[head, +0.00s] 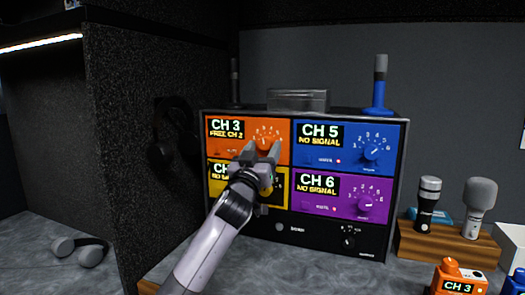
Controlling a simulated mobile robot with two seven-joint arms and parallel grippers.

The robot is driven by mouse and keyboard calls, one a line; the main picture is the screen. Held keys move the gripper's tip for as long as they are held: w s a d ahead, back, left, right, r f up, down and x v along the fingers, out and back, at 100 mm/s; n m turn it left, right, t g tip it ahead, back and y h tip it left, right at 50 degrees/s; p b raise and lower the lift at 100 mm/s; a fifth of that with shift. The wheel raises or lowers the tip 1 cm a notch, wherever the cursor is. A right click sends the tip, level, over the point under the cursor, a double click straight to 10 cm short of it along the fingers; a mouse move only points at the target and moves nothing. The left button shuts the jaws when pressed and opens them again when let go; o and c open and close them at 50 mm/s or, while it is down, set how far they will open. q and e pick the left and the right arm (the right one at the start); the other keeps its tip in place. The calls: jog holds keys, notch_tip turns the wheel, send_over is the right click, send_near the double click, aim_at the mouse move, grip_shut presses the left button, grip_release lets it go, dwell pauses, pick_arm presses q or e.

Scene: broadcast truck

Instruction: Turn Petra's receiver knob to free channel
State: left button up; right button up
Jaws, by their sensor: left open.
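The receiver rack has four coloured panels. The orange panel (221,150) at upper left reads "CH 3" and "FREE CH 2". Its orange knob (264,142) sits in a numbered dial and is partly hidden by my left gripper (262,151). That gripper is open, with its fingertips just at the knob's lower part, one to each side in the picture. I cannot tell if they touch it. No name label for Petra is readable. An orange pack (460,277) at lower right also reads "CH 3". My right gripper is not in view.
The blue panel (343,160) reads "CH 5", the purple panel (325,204) "CH 6", both "NO SIGNAL". My arm partly covers the yellow panel (220,189). Microphones (479,205) stand in a wooden holder (440,247) at right. Headphones (80,249) lie at left.

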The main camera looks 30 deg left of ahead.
pick_arm(q)
jog(key=shift+c, duration=0.2)
jog(key=c, duration=1)
jog(key=shift+f+n, duration=0.1)
jog(key=shift+n, duration=0.3)
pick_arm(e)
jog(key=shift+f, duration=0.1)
pick_arm(q)
jog(key=n+b, duration=0.1)
jog(key=n+y, duration=0.1)
jog(key=shift+d+n+b, duration=0.2)
jog(key=shift+n+b, duration=0.1)
jog(key=shift+b, duration=0.1)
jog(key=n+g+y, duration=0.1)
jog(key=n, duration=0.1)
jog(key=n+y+b, duration=0.1)
jog(key=n, duration=0.1)
jog(key=shift+w+d+g, duration=0.1)
jog(key=shift+g, duration=0.3)
jog(key=shift+n+y, duration=0.4)
jog(key=shift+n, duration=0.1)
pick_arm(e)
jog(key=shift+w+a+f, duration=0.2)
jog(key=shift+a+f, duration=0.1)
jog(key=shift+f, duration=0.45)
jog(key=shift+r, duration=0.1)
